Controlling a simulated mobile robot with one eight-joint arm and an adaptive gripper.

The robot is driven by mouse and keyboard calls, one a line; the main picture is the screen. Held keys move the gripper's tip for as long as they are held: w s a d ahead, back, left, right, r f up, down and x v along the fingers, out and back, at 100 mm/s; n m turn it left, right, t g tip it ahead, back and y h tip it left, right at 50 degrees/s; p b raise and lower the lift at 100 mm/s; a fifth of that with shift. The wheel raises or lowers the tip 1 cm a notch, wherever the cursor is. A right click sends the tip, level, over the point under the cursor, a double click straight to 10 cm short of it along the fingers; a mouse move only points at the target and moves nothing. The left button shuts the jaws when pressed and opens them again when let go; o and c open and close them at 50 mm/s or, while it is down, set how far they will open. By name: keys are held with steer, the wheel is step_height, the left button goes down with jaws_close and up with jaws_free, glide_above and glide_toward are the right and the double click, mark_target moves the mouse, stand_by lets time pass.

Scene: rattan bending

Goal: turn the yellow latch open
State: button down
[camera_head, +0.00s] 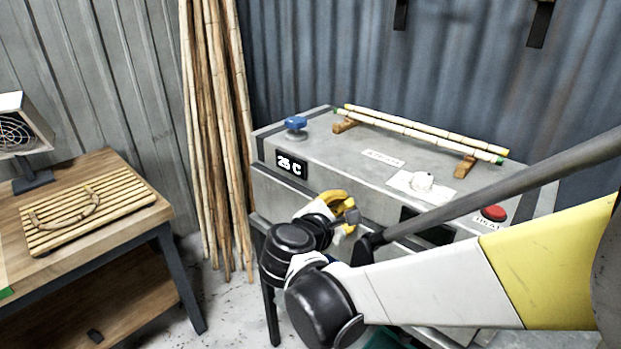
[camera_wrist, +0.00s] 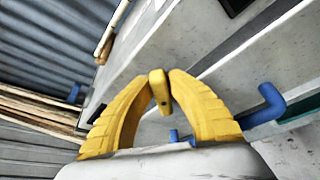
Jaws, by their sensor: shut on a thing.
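The yellow latch (camera_wrist: 158,92) shows in the wrist view as a small upright yellow bar on the front of the grey steamer box. My gripper (camera_wrist: 163,82) has its two ribbed yellow fingers closed around it, with the fingertips against its sides. In the head view my gripper (camera_head: 346,203) is at the front face of the grey box (camera_head: 335,160), below the lid's front edge. The latch cannot be told apart from the yellow fingers there, and my arm hides part of the front.
A blue bent handle (camera_wrist: 268,106) sticks out right of my fingers in the wrist view. A wooden table (camera_head: 145,212) stands left.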

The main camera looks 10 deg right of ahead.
steer(key=m, duration=0.1)
steer(key=m+t+b, duration=0.1)
steer(key=f+m+b, duration=0.1)
steer(key=shift+s+d+t, duration=0.2)
steer(key=shift+s+t, duration=0.05)
steer(key=shift+t, duration=0.15)
steer(key=shift+f+m+t+b, duration=0.15)
steer(key=shift+m+t+b, duration=0.25)
steer(key=shift+m+b, duration=0.45)
steer(key=shift+f+m+t+b, duration=0.15)
steer(key=shift+m+t+b, duration=0.25)
steer(key=shift+m+b, duration=0.45)
steer(key=shift+m, duration=0.3)
steer(key=c, duration=1.3)
jaws_free()
steer(key=shift+c, duration=0.2)
steer(key=shift+o, duration=0.2)
steer(key=shift+s, duration=0.1)
